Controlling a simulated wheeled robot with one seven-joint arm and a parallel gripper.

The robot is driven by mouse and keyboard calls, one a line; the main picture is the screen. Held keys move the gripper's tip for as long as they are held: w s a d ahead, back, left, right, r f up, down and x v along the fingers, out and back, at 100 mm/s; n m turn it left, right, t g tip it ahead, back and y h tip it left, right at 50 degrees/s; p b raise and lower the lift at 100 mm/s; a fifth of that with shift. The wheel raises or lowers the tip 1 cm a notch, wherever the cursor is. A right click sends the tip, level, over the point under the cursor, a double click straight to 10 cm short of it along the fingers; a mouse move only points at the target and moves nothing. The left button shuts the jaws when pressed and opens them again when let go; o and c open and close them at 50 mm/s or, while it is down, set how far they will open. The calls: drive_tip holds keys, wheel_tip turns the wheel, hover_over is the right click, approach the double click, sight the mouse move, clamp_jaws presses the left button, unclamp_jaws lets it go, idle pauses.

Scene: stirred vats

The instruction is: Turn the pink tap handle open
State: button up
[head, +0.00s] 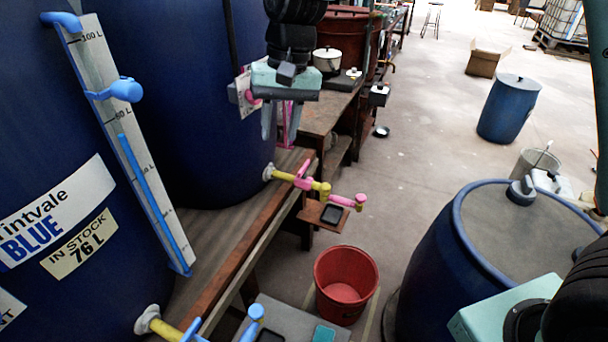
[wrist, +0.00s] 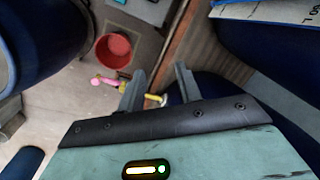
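The pink tap handle (head: 343,201) is a bar with a rounded end, on a yellow tap (head: 285,177) low on the dark blue vat. A smaller pink part sits on the yellow pipe nearer the vat. In the wrist view the pink handle (wrist: 104,81) shows left of the fingers, and part of the yellow tap (wrist: 156,99) shows between them. My gripper (head: 280,138) is open and empty, with its fingers pointing down, in the air above the tap in the picture. It also shows in the wrist view (wrist: 159,73). The fingers appear apart from the handle.
A red bucket (head: 345,285) stands on the floor below the tap. A small brown shelf (head: 312,213) with a dark pad is beside the handle. A blue drum (head: 480,250) stands at right. A blue-handled tap (head: 185,332) is at the near vat.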

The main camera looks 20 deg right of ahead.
drive_tip(key=w+d+f+m+b, duration=0.1)
drive_tip(key=w+d+f+m, duration=0.15)
drive_tip(key=w, duration=0.35)
drive_tip(key=w+d+f+m+b, duration=0.1)
drive_tip(key=w+f+b, duration=0.15)
drive_tip(key=w, duration=0.35)
drive_tip(key=m+h+b, duration=0.2)
drive_tip(key=m+b, duration=0.1)
drive_tip(key=m, duration=0.1)
approach(304, 166)
drive_tip(key=shift+t, duration=0.3)
wheel_tip(304, 166, down, 11)
drive_tip(key=shift+s+r+p, duration=0.1)
drive_tip(key=shift+r+p, duration=0.1)
drive_tip(key=shift+p, duration=0.7)
clamp_jaws()
